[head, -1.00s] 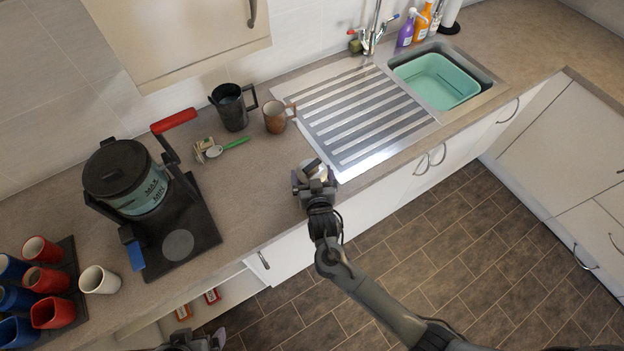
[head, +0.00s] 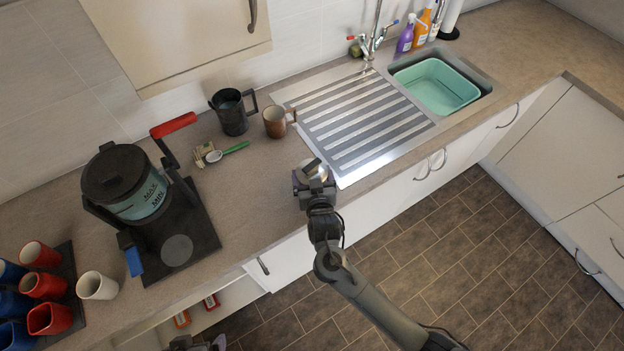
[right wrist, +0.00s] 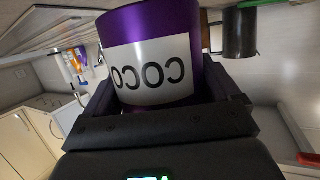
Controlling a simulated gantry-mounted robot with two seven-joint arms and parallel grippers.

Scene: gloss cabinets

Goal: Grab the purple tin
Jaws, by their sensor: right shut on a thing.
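The purple tin (right wrist: 152,30) fills the upper middle of the right wrist view. It has a white label with dark letters. In the head view the tin (head: 309,167) is at the counter's front edge beside the drainer, mostly hidden by my gripper. My right gripper (head: 315,184) is shut on the tin, with a finger on each side of it in the right wrist view. I cannot tell whether the tin is clear of the counter. My left gripper (head: 196,344) is only partly visible at the bottom edge of the head view.
A brown mug (head: 274,122) and a dark jug (head: 232,112) stand behind the tin. A metal drainer (head: 345,176) is to its right. A black kettle-like pot (head: 118,180) and several cups are at the left. The counter (head: 255,200) left of the tin is clear.

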